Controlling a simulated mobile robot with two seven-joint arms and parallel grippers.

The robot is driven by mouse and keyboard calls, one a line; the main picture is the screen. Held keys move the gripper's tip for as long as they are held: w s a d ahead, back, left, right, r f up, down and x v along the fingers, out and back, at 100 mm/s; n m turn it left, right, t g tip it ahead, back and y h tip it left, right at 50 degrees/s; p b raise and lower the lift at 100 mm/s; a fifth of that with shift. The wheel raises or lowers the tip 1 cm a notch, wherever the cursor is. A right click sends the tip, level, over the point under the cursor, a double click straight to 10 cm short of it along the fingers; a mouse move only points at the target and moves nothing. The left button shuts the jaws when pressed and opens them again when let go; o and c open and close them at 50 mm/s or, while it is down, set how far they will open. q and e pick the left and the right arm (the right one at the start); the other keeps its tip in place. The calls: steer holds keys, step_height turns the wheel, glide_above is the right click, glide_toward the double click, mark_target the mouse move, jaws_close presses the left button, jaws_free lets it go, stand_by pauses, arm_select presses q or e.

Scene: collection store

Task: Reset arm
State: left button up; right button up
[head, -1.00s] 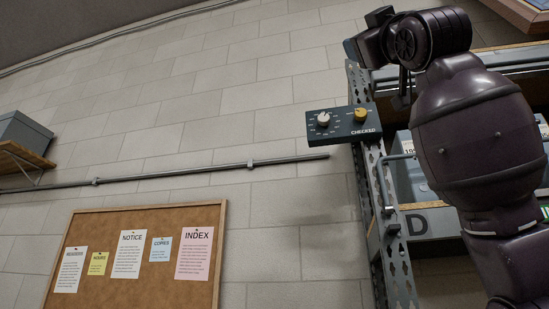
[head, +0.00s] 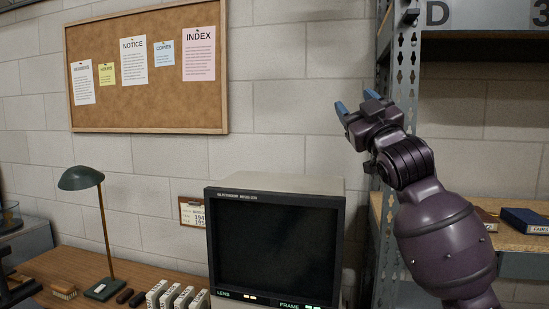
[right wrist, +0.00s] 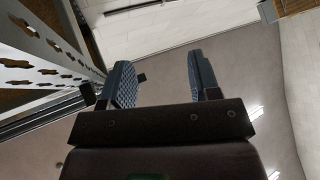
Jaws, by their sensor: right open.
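My right arm comes up from the lower right in the head view. Its gripper (head: 356,112) is raised in front of the block wall, just left of the metal shelf post. Its blue fingers are apart with nothing between them. In the right wrist view the two blue fingers (right wrist: 160,82) also stand apart and empty, with ceiling and wall beyond. My left gripper does not show clearly in either view.
A metal shelf rack (head: 404,70) stands close on the right, with a blue box (head: 527,222) on its shelf. A monitor (head: 275,250) and a green desk lamp (head: 82,178) stand on a wooden desk (head: 75,262). A cork board (head: 150,108) hangs on the wall.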

steer(key=s+d+f+m+g+h, duration=0.2)
steer(key=f, duration=1.2)
steer(key=s+d+f+m+g+h, duration=0.1)
steer(key=s+d+f, duration=0.15)
steer(key=f, duration=1.25)
steer(key=s+d+f+m+g+h, duration=0.2)
steer(key=s+f, duration=0.1)
steer(key=f, duration=1.1)
steer(key=s+d+f+m+g+h, duration=0.1)
steer(key=s+d+f+g, duration=0.1)
steer(key=s+f, duration=1.1)
steer(key=s+d+f+m+g+h, duration=0.2)
steer(key=s+d+f+g, duration=0.1)
steer(key=s+f, duration=1.1)
steer(key=shift+m+g, duration=0.3)
steer(key=shift+g, duration=0.6)
